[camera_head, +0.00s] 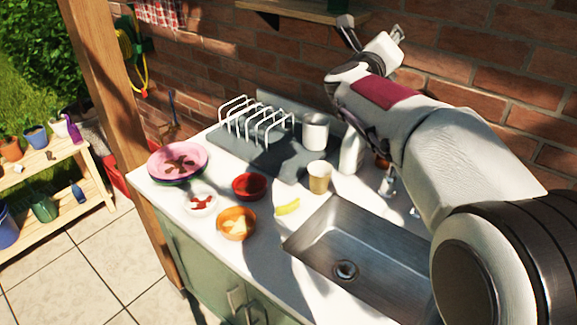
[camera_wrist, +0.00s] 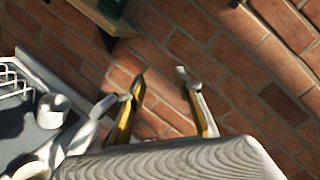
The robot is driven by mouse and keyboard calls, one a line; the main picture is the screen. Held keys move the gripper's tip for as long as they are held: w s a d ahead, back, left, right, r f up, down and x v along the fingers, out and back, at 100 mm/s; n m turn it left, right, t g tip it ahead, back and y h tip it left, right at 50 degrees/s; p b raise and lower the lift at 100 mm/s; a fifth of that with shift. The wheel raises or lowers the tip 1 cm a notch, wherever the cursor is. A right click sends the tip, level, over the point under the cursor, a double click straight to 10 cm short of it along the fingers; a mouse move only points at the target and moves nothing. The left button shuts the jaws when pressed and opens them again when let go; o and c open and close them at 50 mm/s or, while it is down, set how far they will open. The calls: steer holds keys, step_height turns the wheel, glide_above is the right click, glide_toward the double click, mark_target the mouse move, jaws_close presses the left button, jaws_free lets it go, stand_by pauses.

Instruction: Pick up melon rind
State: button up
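A yellow-green crescent that looks like the melon rind (camera_head: 287,207) lies on the white counter, left of the sink, in the head view. It does not show in the wrist view. My gripper (camera_head: 373,27) is raised high in front of the brick wall, well above and behind the rind. In the wrist view my gripper (camera_wrist: 160,82) has its two fingers spread apart with nothing between them, so it is open and empty.
Around the rind are an orange bowl (camera_head: 236,225) with yellow pieces, a red bowl (camera_head: 249,185) and a tan cup (camera_head: 319,178). The sink (camera_head: 362,255) is right. Pink plates (camera_head: 178,158), a dish rack (camera_head: 258,120) and a wall shelf (camera_head: 300,11) stand farther off.

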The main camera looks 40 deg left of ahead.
steer(key=s+a+f+m+h, duration=0.3)
steer(key=a+f+m, duration=0.35)
steer(key=f, duration=0.25)
steer(key=m+g+h, duration=0.5)
steer(key=m+h, duration=0.1)
steer(key=m, duration=0.4)
glide_toward(286, 204)
steer(key=shift+d+x, duration=0.2)
steer(key=shift+x, duration=0.95)
steer(key=shift+x, duration=1.3)
steer(key=shift+x, duration=2.6)
steer(key=shift+a, duration=0.1)
